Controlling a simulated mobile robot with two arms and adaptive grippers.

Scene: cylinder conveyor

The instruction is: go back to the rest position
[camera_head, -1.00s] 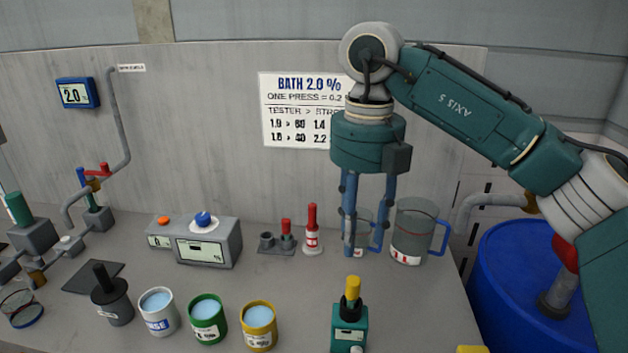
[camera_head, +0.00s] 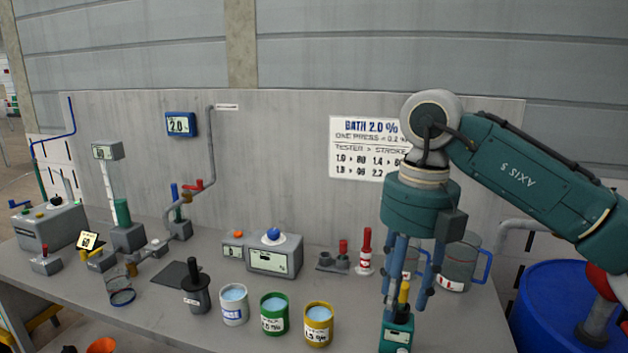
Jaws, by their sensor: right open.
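My right gripper (camera_head: 406,305) comes in from the right and points down, its blue fingers apart. Behind the fingers are a smaller clear jug (camera_head: 412,262), partly hidden, and a larger clear jug with a blue handle (camera_head: 459,265). My left gripper is not in view.
The grey bench (camera_head: 345,290) carries white (camera_head: 234,318), green (camera_head: 274,328) and yellow (camera_head: 319,337) cups of liquid, a dark pot with a handle (camera_head: 196,298), a tester box (camera_head: 275,259) and a red-topped bottle (camera_head: 365,258). A blue barrel (camera_head: 550,310) stands at the right.

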